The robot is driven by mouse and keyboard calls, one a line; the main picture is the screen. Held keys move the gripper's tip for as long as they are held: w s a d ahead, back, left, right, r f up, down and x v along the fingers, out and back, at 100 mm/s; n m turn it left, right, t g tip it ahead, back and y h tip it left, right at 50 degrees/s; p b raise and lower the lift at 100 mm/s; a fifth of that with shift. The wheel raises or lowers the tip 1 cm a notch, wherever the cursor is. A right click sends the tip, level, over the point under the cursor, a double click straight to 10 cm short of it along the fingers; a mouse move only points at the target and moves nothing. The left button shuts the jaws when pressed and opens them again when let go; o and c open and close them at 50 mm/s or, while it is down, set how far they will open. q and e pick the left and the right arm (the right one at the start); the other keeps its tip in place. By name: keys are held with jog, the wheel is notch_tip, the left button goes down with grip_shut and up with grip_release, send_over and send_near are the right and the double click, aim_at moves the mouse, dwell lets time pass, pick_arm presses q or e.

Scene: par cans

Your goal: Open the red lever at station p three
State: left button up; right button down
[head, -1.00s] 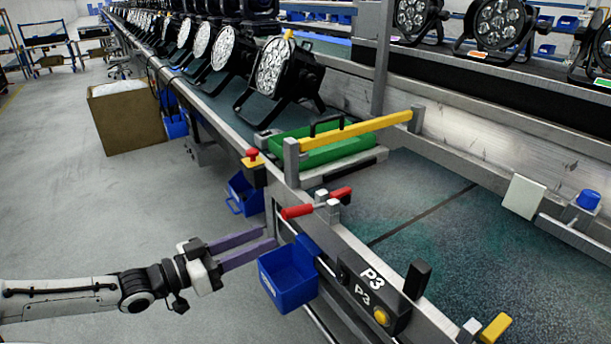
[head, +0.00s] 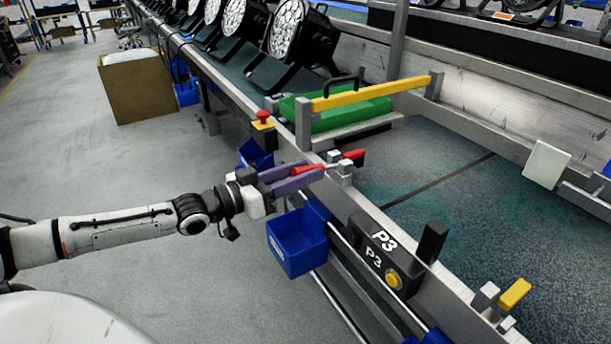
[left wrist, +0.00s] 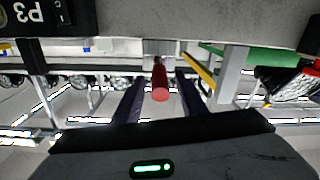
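The red lever (head: 309,169) sits on a small metal clamp (head: 340,170) on the bench's front rail, beside the black P3 box (head: 372,250). A second red part (head: 353,156) sticks out on the clamp's far side. My left gripper (head: 314,168) has its purple fingers on either side of the lever. In the left wrist view the lever (left wrist: 160,82) points toward the camera between the two fingers, with gaps on both sides. The left gripper is open. My right gripper is in neither current view.
A blue bin (head: 296,243) hangs on the rail just below the gripper. A yellow bar (head: 372,92) crosses above a green tray (head: 345,115) behind the lever. A red button on a yellow block (head: 263,120) stands to the left.

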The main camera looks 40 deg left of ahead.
pick_arm(q)
jog(key=shift+w+d, duration=0.2)
jog(key=shift+w, duration=0.3)
grip_shut()
